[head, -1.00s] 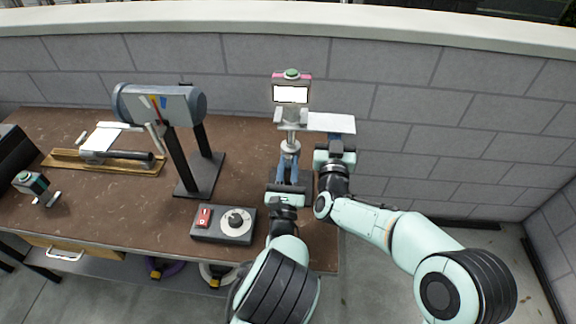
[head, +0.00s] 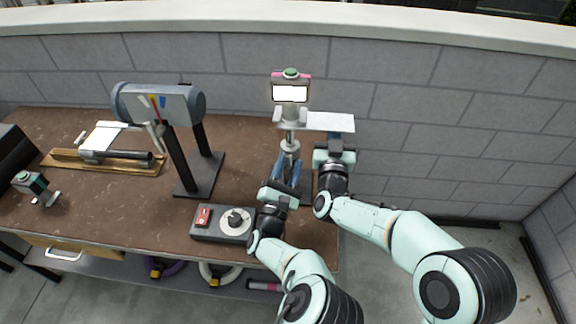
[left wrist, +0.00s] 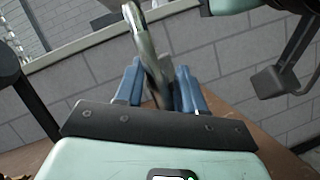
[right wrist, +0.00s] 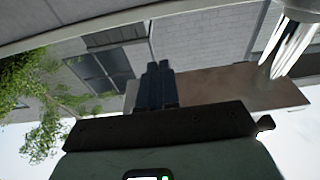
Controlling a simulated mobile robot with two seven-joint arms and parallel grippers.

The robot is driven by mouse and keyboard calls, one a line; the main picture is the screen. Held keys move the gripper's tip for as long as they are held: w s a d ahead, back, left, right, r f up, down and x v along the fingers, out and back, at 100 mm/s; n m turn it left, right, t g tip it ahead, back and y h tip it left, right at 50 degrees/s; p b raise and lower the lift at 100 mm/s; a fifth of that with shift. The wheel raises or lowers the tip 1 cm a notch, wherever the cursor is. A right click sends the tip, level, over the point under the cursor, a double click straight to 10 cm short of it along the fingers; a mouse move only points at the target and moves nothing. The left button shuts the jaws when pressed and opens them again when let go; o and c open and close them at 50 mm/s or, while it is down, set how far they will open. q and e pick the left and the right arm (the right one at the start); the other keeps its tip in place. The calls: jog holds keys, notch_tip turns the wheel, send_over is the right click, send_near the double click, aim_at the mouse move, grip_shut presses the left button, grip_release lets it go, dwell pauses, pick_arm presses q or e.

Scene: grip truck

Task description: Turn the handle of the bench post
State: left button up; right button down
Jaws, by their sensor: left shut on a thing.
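The bench post (head: 289,138) is a metal column at the bench's far right edge, with a small screen unit on top. In the left wrist view its handle (left wrist: 143,42) is a curved metal bar running down between the blue fingers. My left gripper (head: 290,168) is shut on it and tilted, low on the post's front; the fingers cover the handle's lower end. My right gripper (head: 335,142) is just right of the post, below a pale plate (head: 328,122). In the right wrist view its fingers (right wrist: 157,82) are together; I see nothing between them.
A black control box (head: 223,224) with a dial and red switch sits close left of my left gripper. A grey cylinder on a black stand (head: 200,185) is farther left. A block wall (head: 400,100) runs behind the bench (head: 110,215).

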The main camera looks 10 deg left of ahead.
pick_arm(q)
jog(key=shift+d, duration=0.2)
jog(key=o, duration=0.9)
jog(key=shift+a+r, duration=0.1)
jog(key=shift+o, duration=0.2)
jog(key=v, duration=1.2)
